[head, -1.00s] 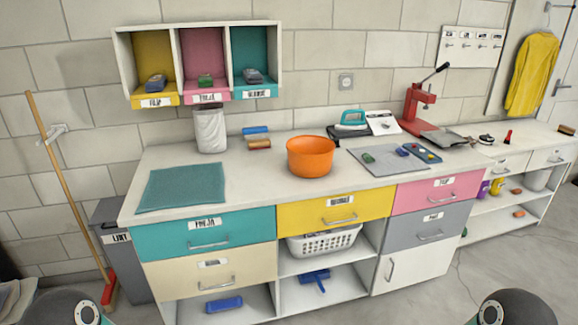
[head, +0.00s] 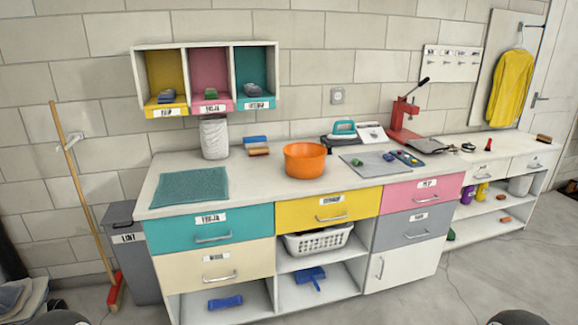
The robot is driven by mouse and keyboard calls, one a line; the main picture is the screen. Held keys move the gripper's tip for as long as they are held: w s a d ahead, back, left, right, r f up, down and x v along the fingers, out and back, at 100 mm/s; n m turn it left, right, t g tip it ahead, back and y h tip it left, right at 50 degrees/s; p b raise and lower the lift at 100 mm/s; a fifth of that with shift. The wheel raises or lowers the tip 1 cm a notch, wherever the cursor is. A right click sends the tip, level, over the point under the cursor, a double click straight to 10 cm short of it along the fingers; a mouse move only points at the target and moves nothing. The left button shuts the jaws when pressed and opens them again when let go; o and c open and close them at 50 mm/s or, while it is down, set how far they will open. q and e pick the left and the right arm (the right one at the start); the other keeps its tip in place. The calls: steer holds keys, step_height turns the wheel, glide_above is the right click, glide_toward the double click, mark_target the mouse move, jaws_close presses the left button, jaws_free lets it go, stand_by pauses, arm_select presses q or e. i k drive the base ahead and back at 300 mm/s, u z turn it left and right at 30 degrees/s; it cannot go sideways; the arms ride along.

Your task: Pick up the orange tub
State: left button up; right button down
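The orange tub (head: 305,161) stands upright on the white counter (head: 265,184), near the middle of the worktop and above the yellow drawer. It looks open at the top, and nothing touches it. Neither of my grippers shows in the head view. Only small dark rounded parts of my own body show at the bottom edge, far from the tub.
A teal mat (head: 190,188) lies left of the tub, and a grey mat (head: 380,163) with small items lies right. A white bin (head: 214,138) and brushes (head: 257,146) stand behind. A broom (head: 85,200) leans left. Floor in front is clear.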

mark_target(302, 160)
steer(key=z, duration=0.15)
steer(key=i, duration=0.95)
steer(key=u, duration=0.2)
steer(key=k, duration=0.9)
steer(key=z, duration=0.3)
steer(key=i, duration=0.95)
steer(key=u, duration=1.15)
